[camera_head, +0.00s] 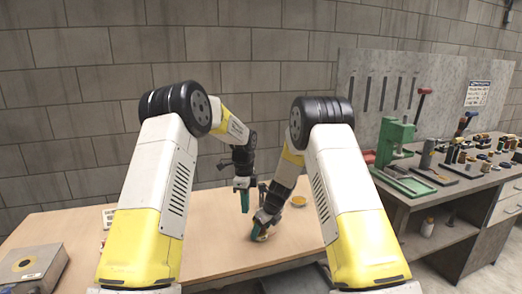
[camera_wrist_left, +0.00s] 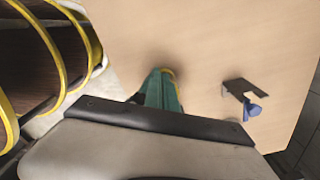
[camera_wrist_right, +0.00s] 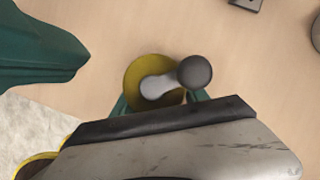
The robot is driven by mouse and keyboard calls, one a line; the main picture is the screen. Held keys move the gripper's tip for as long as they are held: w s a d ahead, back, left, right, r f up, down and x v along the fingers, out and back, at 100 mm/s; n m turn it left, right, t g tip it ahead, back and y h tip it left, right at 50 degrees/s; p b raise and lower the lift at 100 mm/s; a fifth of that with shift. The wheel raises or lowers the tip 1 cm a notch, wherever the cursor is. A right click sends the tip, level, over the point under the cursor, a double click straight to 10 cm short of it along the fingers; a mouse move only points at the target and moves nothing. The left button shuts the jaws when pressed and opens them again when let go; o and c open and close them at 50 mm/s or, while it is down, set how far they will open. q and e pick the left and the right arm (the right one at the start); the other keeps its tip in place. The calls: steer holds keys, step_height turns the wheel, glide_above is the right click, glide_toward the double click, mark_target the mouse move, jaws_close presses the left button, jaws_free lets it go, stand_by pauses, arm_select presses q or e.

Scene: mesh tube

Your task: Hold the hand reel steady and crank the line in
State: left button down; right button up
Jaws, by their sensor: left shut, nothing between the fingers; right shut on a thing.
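The hand reel (camera_wrist_right: 133,76) is a yellow disc in the right wrist view, with a pale crank arm (camera_wrist_right: 158,87) ending in a dark grey knob (camera_wrist_right: 195,73). My right gripper (camera_head: 260,234) is low at the table top and is shut on the reel; its green fingers show either side of it in the right wrist view. My left gripper (camera_head: 244,208) is shut and empty, pointing down, above and slightly left of the right one. Its green fingers (camera_wrist_left: 163,88) are together in the left wrist view. They also reach in at the upper left of the right wrist view (camera_wrist_right: 40,55), apart from the knob.
The wooden table (camera_head: 205,255) is mostly clear. A dark bracket with a blue part (camera_wrist_left: 252,108) stands on the table in the left wrist view. A grey box (camera_head: 33,270) is at far left; a cluttered workbench (camera_head: 440,190) is at right.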

arm_select(q)
steer(key=shift+w+d, duration=0.15)
steer(key=shift+d, duration=0.45)
stand_by(0.6)
steer(key=shift+w, duration=0.2)
steer(key=shift+w+d, duration=0.15)
steer(key=shift+w, duration=0.55)
steer(key=shift+w+d, duration=0.1)
steer(key=shift+w, duration=0.55)
steer(key=shift+w+d, duration=0.1)
steer(key=shift+w, duration=0.1)
stand_by(0.5)
step_height(320, 180, up, 6)
steer(key=shift+w+a, duration=0.15)
steer(key=shift+a, duration=0.2)
stand_by(0.4)
